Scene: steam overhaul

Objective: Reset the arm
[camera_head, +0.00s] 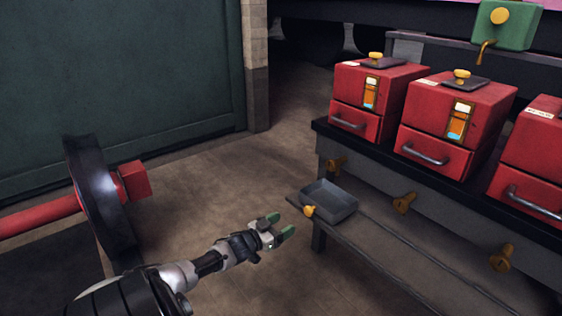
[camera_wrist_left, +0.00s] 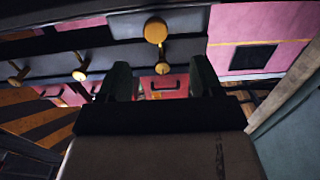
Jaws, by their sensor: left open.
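My left gripper (camera_head: 281,227) reaches in from the bottom left of the head view. Its two green-tipped fingers are apart with nothing between them. It hangs over the floor, left of and in front of a small grey tray (camera_head: 338,212) on the low shelf, and apart from it. In the left wrist view the two dark fingers (camera_wrist_left: 160,82) stand apart, with a round brass knob (camera_wrist_left: 155,31) beyond them. My right gripper is not in view.
Several red boxes (camera_head: 372,91) with handles and gauges stand on a dark bench (camera_head: 345,137) at right, with brass taps (camera_head: 404,203) below. A green box (camera_head: 506,27) hangs above. A red axle with a dark wheel (camera_head: 100,200) stands at left. Open floor (camera_head: 225,187) lies between.

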